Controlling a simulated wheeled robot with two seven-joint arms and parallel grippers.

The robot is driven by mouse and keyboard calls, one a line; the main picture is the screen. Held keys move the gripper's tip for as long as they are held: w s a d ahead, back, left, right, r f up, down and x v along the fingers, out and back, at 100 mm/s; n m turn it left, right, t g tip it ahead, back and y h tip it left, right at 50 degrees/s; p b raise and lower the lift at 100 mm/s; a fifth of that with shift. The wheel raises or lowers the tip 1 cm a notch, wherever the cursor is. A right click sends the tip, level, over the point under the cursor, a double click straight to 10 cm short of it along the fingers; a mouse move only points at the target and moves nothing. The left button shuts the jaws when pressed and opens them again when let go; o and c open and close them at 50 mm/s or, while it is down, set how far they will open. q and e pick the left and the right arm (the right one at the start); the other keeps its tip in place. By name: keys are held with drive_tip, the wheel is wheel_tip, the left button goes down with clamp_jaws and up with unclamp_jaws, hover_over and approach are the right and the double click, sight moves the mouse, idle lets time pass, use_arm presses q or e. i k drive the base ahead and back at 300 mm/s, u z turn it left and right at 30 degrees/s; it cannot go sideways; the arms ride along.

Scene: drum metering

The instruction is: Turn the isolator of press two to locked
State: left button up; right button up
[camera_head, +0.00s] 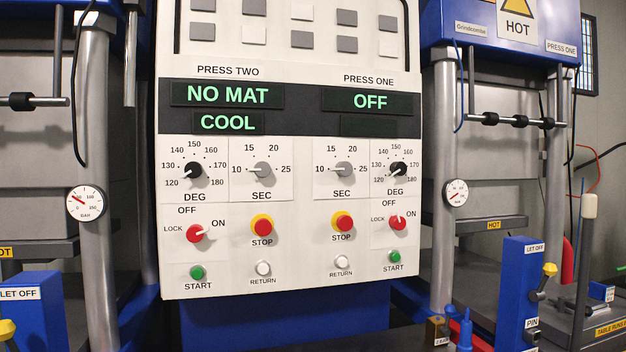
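The isolator of press two (196,233) is a red rotary knob on the left half of the white control panel (290,285), under the PRESS TWO display. Its pale pointer is turned to the right, towards ON. The LOCK mark is at its left and OFF is above it. A matching red isolator of press one (397,223) sits on the right half; I cannot tell its exact setting. The press two display (228,95) reads NO MAT and COOL. The press one display (369,101) reads OFF. Neither of my grippers shows.
Beside the isolator are a red STOP button (262,225) on a yellow collar, a green START button (197,272) and a white RETURN button (263,268). The DEG dial (192,170) is above. Nothing blocks the panel front. A blue post (521,290) stands at lower right.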

sight(194, 233)
drive_tip(key=k, duration=0.95)
drive_tip(key=u, duration=1.6)
drive_tip(key=i, duration=1.05)
drive_tip(key=z, duration=0.6)
drive_tip(key=i, duration=0.55)
drive_tip(key=z, duration=0.6)
